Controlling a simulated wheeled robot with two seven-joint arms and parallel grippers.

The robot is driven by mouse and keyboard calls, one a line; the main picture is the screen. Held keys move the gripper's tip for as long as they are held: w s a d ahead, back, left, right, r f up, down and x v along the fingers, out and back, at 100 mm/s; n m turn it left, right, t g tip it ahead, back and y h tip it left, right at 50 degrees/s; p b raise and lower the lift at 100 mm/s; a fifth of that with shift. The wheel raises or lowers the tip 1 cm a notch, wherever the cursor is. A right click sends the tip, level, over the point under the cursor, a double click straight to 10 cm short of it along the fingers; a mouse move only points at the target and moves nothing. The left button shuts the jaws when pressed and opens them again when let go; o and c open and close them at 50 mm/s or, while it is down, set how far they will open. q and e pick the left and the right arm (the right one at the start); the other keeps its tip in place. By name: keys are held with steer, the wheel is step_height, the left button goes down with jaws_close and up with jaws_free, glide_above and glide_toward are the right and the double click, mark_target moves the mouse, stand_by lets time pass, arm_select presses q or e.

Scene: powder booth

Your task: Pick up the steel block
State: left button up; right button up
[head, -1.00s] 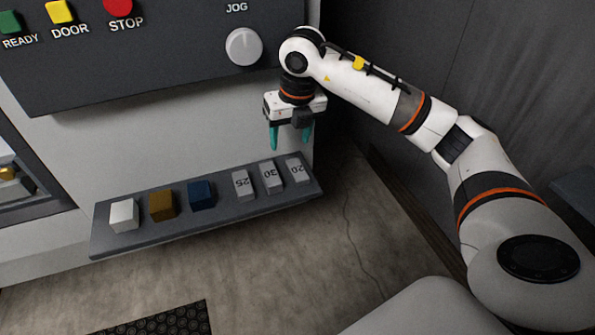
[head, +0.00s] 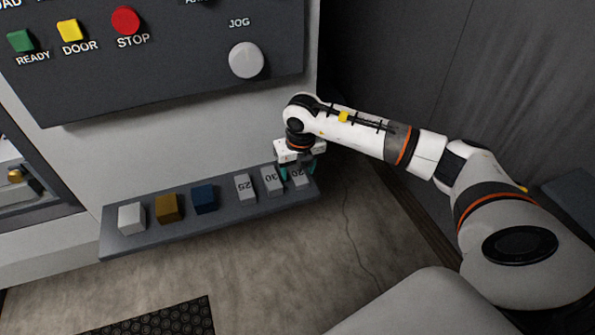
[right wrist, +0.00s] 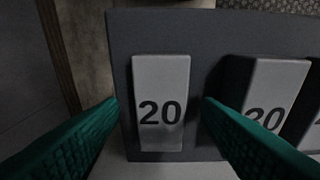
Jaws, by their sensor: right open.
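A shelf holds a pale grey-white cube (head: 131,218), a brass-coloured cube (head: 167,208), a blue cube (head: 204,199), and three grey blocks marked 25 (head: 245,188), 30 (head: 271,181) and 20 (right wrist: 159,120). No label says which is steel; I cannot tell for sure. My right gripper (head: 297,173) is open at the shelf's right end. In the right wrist view its teal fingers (right wrist: 160,101) stand either side of the 20 block, with gaps showing. The right finger partly covers the 30 block. My left gripper is not in view.
The dark grey shelf (head: 150,241) juts from the light machine front. Above it is a control panel with a STOP button (head: 125,20) and a JOG knob (head: 246,60). A dark wall stands at the right. The floor below the shelf is clear except for a black mat (head: 165,322).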

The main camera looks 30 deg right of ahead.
mark_target(298, 173)
steer(key=shift+f, duration=0.2)
steer(key=c, duration=1.2)
steer(key=shift+w+r, duration=0.1)
step_height(298, 173, up, 10)
steer(key=shift+b, duration=1.25)
